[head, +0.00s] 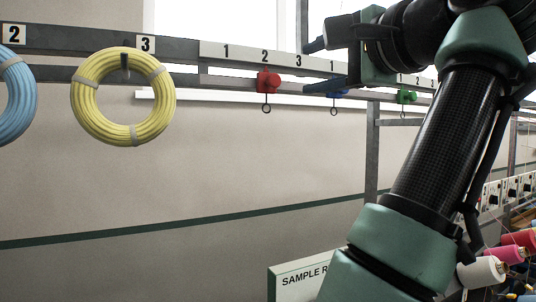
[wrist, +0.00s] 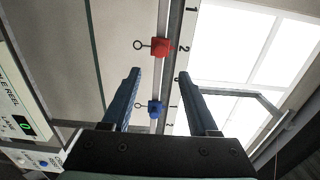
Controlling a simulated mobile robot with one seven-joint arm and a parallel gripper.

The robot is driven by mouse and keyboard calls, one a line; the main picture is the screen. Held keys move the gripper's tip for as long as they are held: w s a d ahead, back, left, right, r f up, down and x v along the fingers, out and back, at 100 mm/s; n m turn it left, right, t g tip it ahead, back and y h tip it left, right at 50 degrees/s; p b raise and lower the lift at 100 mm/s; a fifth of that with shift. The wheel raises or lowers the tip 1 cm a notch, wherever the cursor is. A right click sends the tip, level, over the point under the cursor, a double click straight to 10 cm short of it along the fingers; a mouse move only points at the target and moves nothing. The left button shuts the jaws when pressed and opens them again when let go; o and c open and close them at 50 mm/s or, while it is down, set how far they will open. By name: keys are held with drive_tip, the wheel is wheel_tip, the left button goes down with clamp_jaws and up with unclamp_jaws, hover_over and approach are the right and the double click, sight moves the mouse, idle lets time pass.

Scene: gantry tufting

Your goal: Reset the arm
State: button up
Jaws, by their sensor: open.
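My gripper (head: 314,66) is at the upper right of the head view, in front of the numbered rail (head: 222,52), its two fingers spread one above the other and pointing left. In the wrist view my gripper (wrist: 158,75) is open with nothing held. A blue tag with a ring (head: 338,94) hangs on the rail just beside the lower finger. In the wrist view the blue tag (wrist: 155,108) appears between the fingers, and I cannot tell how far behind them it is. A red tag with a ring (wrist: 160,47) shows beyond the fingertips.
A yellow coil (head: 88,92) hangs on a peg below label 3, with a blue coil (head: 17,105) cut off at its left. A green tag (head: 405,96) hangs right of the blue one. A sign (head: 295,278) and thread cones (head: 482,272) are at lower right. The wall at lower left is clear.

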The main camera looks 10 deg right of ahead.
wheel_tip(320, 180, down, 13)
drive_tip(key=n+t+h+b, duration=0.3)
drive_tip(key=t+h+b, duration=0.1)
drive_tip(key=h+b, duration=0.3)
drive_tip(key=s+a+f+n+t+b, duration=0.3)
drive_tip(key=s+a+f+n, duration=0.1)
drive_tip(key=s, duration=0.5)
drive_tip(key=s+a+f+n+t+b, duration=0.3)
drive_tip(key=s+a+f+n, duration=0.2)
drive_tip(key=s, duration=0.5)
drive_tip(key=a+n, duration=0.2)
drive_tip(key=a, duration=0.1)
drive_tip(key=shift+a+f+y+b, duration=0.25)
drive_tip(key=shift+a+y+b, duration=0.1)
drive_tip(key=shift+a+y, duration=0.05)
